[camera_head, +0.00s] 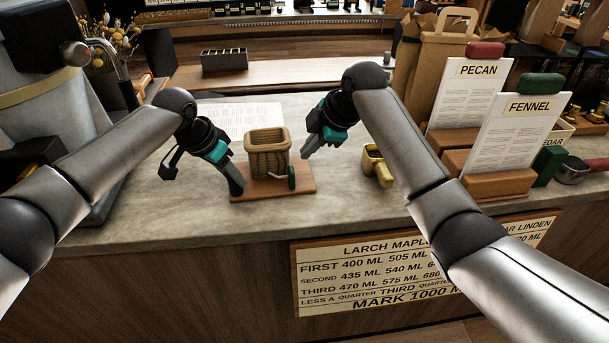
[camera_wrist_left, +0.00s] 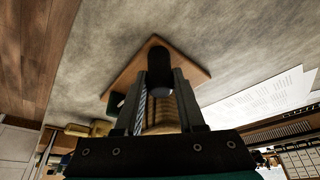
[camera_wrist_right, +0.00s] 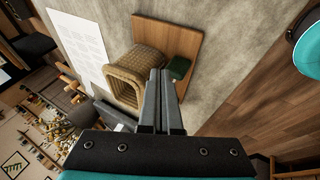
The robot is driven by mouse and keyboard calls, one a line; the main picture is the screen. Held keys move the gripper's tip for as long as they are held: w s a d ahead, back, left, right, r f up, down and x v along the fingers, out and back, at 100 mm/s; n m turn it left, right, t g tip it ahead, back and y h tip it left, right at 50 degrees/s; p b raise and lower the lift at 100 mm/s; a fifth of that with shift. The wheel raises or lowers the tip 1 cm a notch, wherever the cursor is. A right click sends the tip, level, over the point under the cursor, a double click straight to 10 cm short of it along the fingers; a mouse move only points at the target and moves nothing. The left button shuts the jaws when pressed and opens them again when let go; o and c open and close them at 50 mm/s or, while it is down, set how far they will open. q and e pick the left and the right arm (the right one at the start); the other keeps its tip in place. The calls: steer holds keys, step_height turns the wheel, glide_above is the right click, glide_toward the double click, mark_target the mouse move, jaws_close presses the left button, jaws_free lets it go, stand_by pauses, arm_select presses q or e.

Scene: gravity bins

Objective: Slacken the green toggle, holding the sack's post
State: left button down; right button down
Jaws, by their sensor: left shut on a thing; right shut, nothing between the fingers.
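The sack (camera_head: 268,160), a tan woven tub with an open top, stands on a small wooden board (camera_head: 270,192) on the counter. The green toggle (camera_head: 292,177) is at the sack's right side, beside a pale cord; it also shows in the right wrist view (camera_wrist_right: 178,68). The dark, round-topped post (camera_wrist_left: 159,62) is at one end of the board. My left gripper (camera_head: 237,190) is shut on this post, which hides most of it in the head view. My right gripper (camera_head: 307,154) is shut and empty, above and right of the toggle, apart from it in the head view.
A yellow scoop (camera_head: 377,166) lies right of the board, near my right arm. Cards marked PECAN (camera_head: 470,95) and FENNEL (camera_head: 515,130) stand in wooden holders farther right. A white sheet (camera_head: 240,118) lies behind the sack. The counter in front of the board is clear.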

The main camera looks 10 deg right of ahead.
arm_select(q)
steer(key=c, duration=0.9)
jaws_free()
steer(key=shift+s+a+f, duration=0.1)
steer(key=shift+f, duration=0.15)
steer(key=o, duration=0.5)
steer(key=shift+r, duration=0.2)
steer(key=shift+c, duration=0.2)
steer(key=o, duration=0.4)
steer(key=shift+o, duration=0.2)
steer(key=shift+r, duration=0.1)
steer(key=shift+r+p, duration=1.3)
steer(key=shift+p, duration=0.75)
steer(key=shift+r, duration=0.1)
